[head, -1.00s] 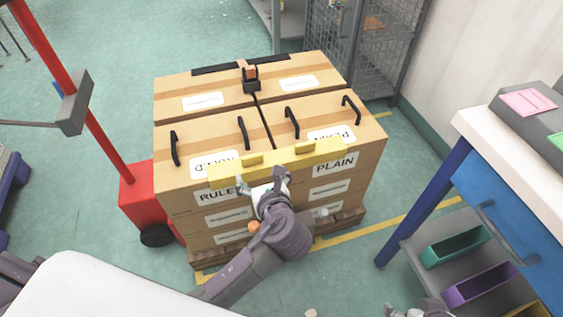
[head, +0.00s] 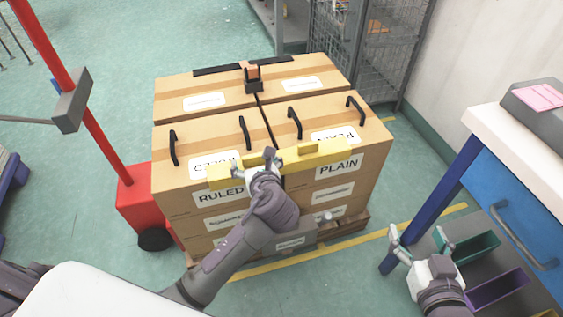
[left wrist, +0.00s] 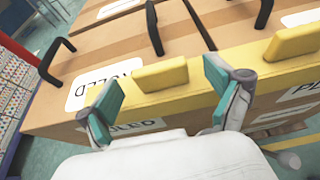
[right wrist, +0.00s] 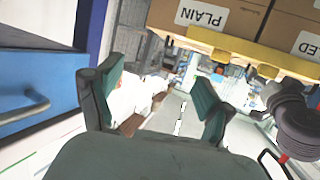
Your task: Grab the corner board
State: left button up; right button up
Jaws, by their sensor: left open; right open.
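The corner board (head: 330,156) is a long yellow angled strip along the front top edge of the carton stack, with two raised yellow tabs. It also shows in the left wrist view (left wrist: 200,70) and the right wrist view (right wrist: 228,43). My left gripper (head: 259,158) is open at the board's front, close to its left tab. In the left wrist view, its teal fingers (left wrist: 162,92) stand either side of that tab (left wrist: 162,75); I cannot tell whether they touch the board. My right gripper (head: 416,236) is open and empty, low beside the blue workbench, away from the board.
Cartons (head: 225,118) with black handles stand on a wooden pallet (head: 345,224). A red pallet jack (head: 135,205) is at the left. The blue workbench (head: 500,170), with coloured bins (head: 495,288) below, is at the right. A wire cage (head: 365,45) stands behind.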

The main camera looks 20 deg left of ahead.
pick_arm(q)
jog(key=shift+x, duration=1.05)
jog(key=c, duration=1.2)
jog(key=shift+c, duration=1.2)
pick_arm(e)
jog(key=r, duration=0.1)
jog(key=r+t, duration=0.1)
jog(key=w+r+t, duration=0.1)
jog(key=shift+a+r+y, duration=0.35)
jog(key=shift+a+y, duration=0.05)
pick_arm(q)
jog(key=shift+r, duration=0.1)
